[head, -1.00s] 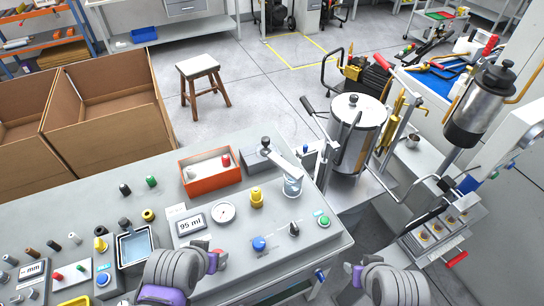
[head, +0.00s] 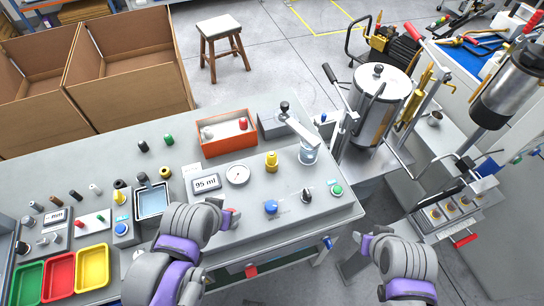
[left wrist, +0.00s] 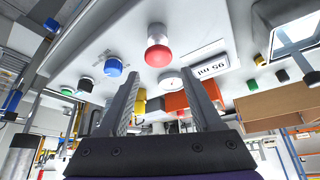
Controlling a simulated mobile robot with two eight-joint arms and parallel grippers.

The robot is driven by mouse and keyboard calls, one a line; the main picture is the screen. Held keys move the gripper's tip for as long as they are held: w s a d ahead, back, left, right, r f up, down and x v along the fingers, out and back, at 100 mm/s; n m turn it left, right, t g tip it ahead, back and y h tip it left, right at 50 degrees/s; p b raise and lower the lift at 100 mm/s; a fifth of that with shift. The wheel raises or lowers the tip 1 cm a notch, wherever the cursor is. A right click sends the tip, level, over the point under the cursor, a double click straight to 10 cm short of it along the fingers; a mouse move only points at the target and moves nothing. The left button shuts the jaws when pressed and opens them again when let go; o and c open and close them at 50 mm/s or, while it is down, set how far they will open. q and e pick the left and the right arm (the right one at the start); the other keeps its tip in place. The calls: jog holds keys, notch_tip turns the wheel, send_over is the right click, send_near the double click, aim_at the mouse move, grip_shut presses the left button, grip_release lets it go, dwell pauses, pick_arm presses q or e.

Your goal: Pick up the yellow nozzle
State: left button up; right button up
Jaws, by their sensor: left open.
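A yellow nozzle-like piece (head: 271,161) stands upright on the grey control panel, right of the round gauge. A second, smaller yellow piece (head: 120,198) stands at the left beside the blue-rimmed basin; I cannot tell which one the task means. My left gripper (head: 232,212) is near the red button, apart from both yellow pieces. In the left wrist view its jaws (left wrist: 160,75) are open and empty, and a yellow piece (left wrist: 140,103) shows partly hidden behind one finger. My right gripper (head: 358,237) is off the table's right front; its jaws are unclear.
The panel carries a display (head: 206,183), a gauge (head: 237,174), a blue knob (head: 271,207) and a red button (left wrist: 158,50). An orange bin (head: 228,139) stands behind. Coloured trays (head: 61,274) and several small parts lie at left. A metal tank (head: 381,95) stands right.

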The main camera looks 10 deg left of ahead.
dwell(0.3)
pick_arm(q)
jog(key=shift+o, duration=0.5)
jog(key=shift+w+d+r, duration=0.1)
jog(key=shift+w, duration=0.1)
jog(key=w+d+r+b, duration=0.2)
jog(key=w, duration=0.3)
jog(key=w+d+r+b, duration=0.2)
jog(key=w+b, duration=0.1)
jog(key=w, duration=0.2)
jog(key=g+b, duration=0.1)
jog(key=b, duration=0.1)
send_near(271, 155)
jog(key=x, duration=1)
jog(key=shift+f+b, duration=0.2)
jog(key=shift+b, duration=0.2)
pick_arm(e)
notch_tip(271, 155, down, 10)
jog(key=s, duration=0.2)
jog(key=shift+s+r+g, duration=0.25)
jog(key=shift+s+g, duration=0.05)
pick_arm(q)
grip_shut()
